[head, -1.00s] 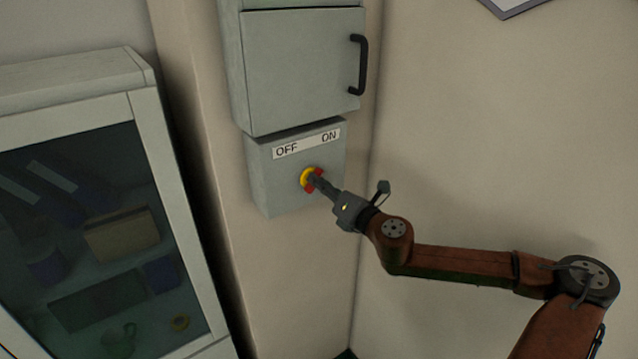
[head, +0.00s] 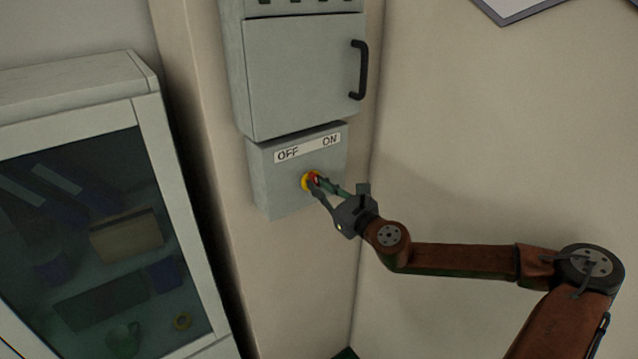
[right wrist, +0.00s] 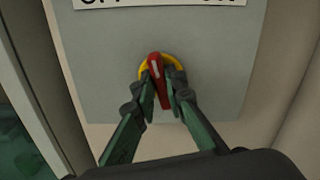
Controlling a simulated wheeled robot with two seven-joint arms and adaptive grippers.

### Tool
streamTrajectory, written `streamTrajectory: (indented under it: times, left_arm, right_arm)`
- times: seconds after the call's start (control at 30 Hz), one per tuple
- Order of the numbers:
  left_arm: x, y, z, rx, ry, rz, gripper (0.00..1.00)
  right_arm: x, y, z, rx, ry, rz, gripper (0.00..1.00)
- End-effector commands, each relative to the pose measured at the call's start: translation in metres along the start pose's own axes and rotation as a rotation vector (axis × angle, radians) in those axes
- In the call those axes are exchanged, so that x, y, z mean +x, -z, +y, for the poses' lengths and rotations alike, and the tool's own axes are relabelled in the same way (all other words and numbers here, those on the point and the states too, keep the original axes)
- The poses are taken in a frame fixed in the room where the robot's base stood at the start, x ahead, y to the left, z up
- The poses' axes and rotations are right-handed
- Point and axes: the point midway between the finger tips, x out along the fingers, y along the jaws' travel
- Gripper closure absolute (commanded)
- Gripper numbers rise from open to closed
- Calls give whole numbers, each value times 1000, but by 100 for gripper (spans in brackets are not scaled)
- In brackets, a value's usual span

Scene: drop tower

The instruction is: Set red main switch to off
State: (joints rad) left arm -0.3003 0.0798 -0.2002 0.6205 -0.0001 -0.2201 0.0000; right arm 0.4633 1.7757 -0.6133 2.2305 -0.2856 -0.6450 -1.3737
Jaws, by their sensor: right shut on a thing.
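The red main switch (head: 314,178) is a red handle on a yellow round base, on the front of a grey box under an OFF / ON label (head: 307,147). OFF is at the left, ON at the right. In the right wrist view the red handle (right wrist: 157,79) stands nearly upright, its top tilted slightly left, in front of the yellow base (right wrist: 174,62). My right gripper (head: 318,184) is shut on the handle, one finger on each side; the fingers also show in the right wrist view (right wrist: 162,95). They hide part of the handle. My left gripper is not in view.
A grey cabinet (head: 300,75) with a black handle (head: 358,70) is above the switch box (head: 272,195). A white glass-fronted cabinet (head: 150,110) stands at the left. The bare wall at the right is clear around my right arm.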

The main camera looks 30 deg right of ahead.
Motion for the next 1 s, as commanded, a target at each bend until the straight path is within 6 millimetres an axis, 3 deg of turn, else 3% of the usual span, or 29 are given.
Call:
streamTrajectory:
  times: [0.5, 1.0]
  left_arm:
    - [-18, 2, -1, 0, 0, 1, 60]
    - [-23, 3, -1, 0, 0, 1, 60]
  right_arm:
    - [0, 1, 2, -415, -1, 3, 100]
    - [0, 2, 2, -557, -1, 3, 100]
